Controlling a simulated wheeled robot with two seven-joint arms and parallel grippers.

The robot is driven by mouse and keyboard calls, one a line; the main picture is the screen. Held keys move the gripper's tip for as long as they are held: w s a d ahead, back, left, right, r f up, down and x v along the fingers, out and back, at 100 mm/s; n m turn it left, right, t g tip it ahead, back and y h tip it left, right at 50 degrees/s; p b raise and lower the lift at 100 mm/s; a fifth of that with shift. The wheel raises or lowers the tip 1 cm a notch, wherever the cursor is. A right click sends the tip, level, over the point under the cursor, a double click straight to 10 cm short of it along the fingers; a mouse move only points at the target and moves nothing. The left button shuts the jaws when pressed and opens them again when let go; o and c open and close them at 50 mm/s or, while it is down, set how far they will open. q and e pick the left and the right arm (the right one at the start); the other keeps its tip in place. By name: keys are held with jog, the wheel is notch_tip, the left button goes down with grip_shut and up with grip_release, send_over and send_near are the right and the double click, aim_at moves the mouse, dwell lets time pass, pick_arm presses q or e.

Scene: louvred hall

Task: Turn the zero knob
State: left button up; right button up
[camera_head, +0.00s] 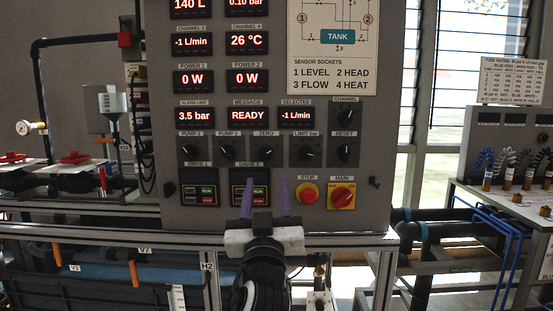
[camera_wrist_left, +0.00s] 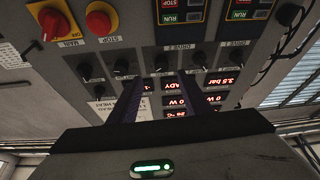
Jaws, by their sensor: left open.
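The zero knob (camera_head: 268,152) is a small black knob under the ZERO label, in the lower knob row of the grey control panel (camera_head: 375,140). My left gripper (camera_head: 265,180) is open, its two purple fingers pointing up at the panel below the knob in the head view. In the left wrist view the panel appears upside down, and the zero knob (camera_wrist_left: 160,63) lies just beyond the gap between the fingertips (camera_wrist_left: 160,78). I see nothing between the fingers, and the knob looks clear of them. My right gripper is not in view.
The pump 2 knob (camera_head: 228,152) and limit knob (camera_head: 306,153) flank the zero knob. Below are the drive buttons (camera_head: 249,193), red stop button (camera_head: 307,193) and red main switch (camera_head: 342,195). A metal rail (camera_head: 345,239) runs under the panel.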

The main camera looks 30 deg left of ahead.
aim_at(266, 156)
pick_arm(q)
jog(key=p+x, duration=0.1)
jog(key=x, duration=0.7)
jog(key=shift+w+a+r+p, duration=0.15)
jog(key=shift+a+r+p, duration=0.15)
jog(key=shift+r+p, duration=0.1)
jog(key=shift+w+a, duration=0.2)
jog(key=shift+w, duration=0.05)
jog(key=shift+w+a+r, duration=0.1)
jog(key=shift+w, duration=0.1)
jog(key=c, duration=1)
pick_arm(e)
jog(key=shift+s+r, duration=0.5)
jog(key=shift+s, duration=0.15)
